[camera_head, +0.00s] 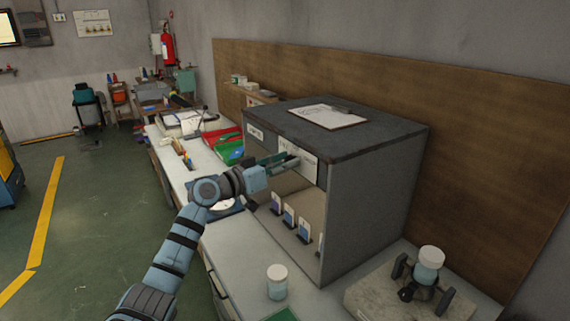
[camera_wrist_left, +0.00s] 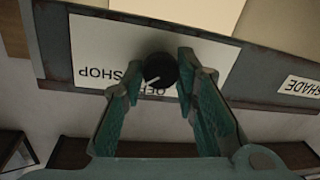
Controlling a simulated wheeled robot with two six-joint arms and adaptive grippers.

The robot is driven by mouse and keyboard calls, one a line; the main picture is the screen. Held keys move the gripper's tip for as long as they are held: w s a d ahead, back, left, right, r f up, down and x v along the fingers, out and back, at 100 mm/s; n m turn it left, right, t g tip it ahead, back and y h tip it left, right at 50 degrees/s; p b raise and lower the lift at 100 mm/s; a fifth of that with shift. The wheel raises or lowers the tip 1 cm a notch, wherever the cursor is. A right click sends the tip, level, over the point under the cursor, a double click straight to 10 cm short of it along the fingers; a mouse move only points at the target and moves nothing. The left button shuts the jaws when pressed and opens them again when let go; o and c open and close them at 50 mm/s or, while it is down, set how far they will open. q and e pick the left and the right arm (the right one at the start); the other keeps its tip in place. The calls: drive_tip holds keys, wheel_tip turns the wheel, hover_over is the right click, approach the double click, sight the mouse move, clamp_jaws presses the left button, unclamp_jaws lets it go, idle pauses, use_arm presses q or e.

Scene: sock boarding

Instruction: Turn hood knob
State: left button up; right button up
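The hood is a large grey box (camera_head: 372,200) with a dark top and an open front, standing on the workbench. A white label plate (camera_head: 306,164) is on its upper front; in the left wrist view the plate (camera_wrist_left: 95,50) appears upside down, with partly covered lettering including "SHOP". The round black knob (camera_wrist_left: 160,71) sits on this plate and has a white pointer mark. My left gripper (camera_head: 288,160) is at the plate, its green fingers apart. In the left wrist view its fingertips (camera_wrist_left: 160,76) are either side of the knob, with a small gap on the left. My right gripper is not in view.
Several small cards (camera_head: 289,216) stand inside the hood. A white-capped jar (camera_head: 277,283) stands on the bench in front. Another jar (camera_head: 430,268) sits in a dark holder on a stone slab (camera_head: 370,298) at right. A clipboard (camera_head: 327,116) lies on top of the hood.

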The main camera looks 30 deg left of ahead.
use_arm(q)
drive_tip(key=shift+n, duration=0.4)
clamp_jaws()
drive_tip(key=shift+a+n+g+p, duration=0.1)
drive_tip(key=shift+n+g+p, duration=0.5)
drive_tip(key=shift+n+p, duration=2.8)
drive_tip(key=shift+n+b, duration=0.85)
drive_tip(key=shift+n, duration=0.15)
